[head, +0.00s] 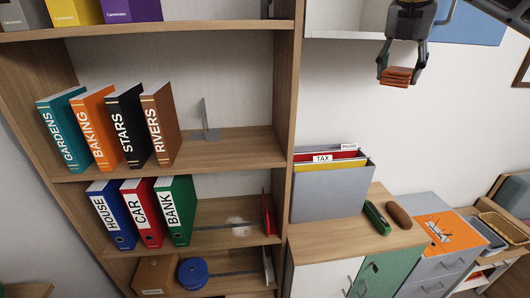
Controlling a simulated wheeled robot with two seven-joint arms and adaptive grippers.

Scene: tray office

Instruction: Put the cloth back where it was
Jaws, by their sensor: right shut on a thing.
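My right gripper (400,72) hangs in from the top right, in front of the white wall. It is shut on a folded orange-brown cloth (396,77), which it holds in the air above the low cabinets. My left gripper is not in view.
A wooden bookcase (284,100) with several binders stands at left. A pale smudge (236,226) marks the shelf beside the green BANK binder (176,210). A grey file box (325,195), a green stapler-like object (376,217) and a brown oval object (398,214) sit on the cabinet. Baskets (503,227) stand at far right.

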